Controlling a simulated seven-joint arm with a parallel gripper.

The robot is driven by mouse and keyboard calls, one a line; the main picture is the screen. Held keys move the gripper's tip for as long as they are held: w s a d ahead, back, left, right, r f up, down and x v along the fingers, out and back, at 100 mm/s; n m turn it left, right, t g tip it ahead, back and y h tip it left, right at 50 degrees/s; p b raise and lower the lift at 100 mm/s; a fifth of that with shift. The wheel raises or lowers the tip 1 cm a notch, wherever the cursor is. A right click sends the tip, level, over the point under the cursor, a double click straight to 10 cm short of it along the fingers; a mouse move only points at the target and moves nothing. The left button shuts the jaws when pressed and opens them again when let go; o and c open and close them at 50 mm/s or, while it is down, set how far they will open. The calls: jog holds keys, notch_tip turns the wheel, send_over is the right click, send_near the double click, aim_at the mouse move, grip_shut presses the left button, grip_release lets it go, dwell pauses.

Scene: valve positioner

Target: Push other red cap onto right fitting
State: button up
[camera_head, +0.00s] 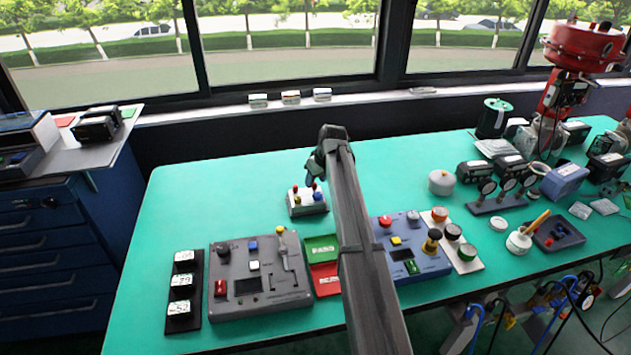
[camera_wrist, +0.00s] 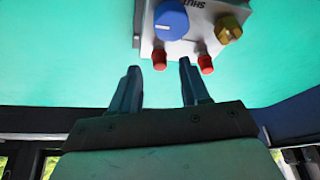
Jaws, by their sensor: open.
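A small light grey valve positioner box (camera_head: 306,203) stands on the green table just below my gripper in the head view. In the wrist view the box (camera_wrist: 183,48) shows a blue knob (camera_wrist: 171,22), a brass knob (camera_wrist: 229,29) and two red caps at its near edge. The left red cap (camera_wrist: 159,60) appears between my fingertips. The right red cap (camera_wrist: 206,64) is just right of my right finger. Both caps appear to be at the fittings; how far on they sit I cannot tell. My gripper (camera_wrist: 160,68) is open, with nothing held.
A grey control panel (camera_head: 258,275), green and red trays (camera_head: 322,250) and a blue-grey panel (camera_head: 407,250) stand along the near side. A white round pot (camera_head: 441,182) and gauges (camera_head: 497,195) stand to the right. The table left of the box is clear.

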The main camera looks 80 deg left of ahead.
jog(key=v, duration=1.2)
jog(key=shift+r, duration=0.15)
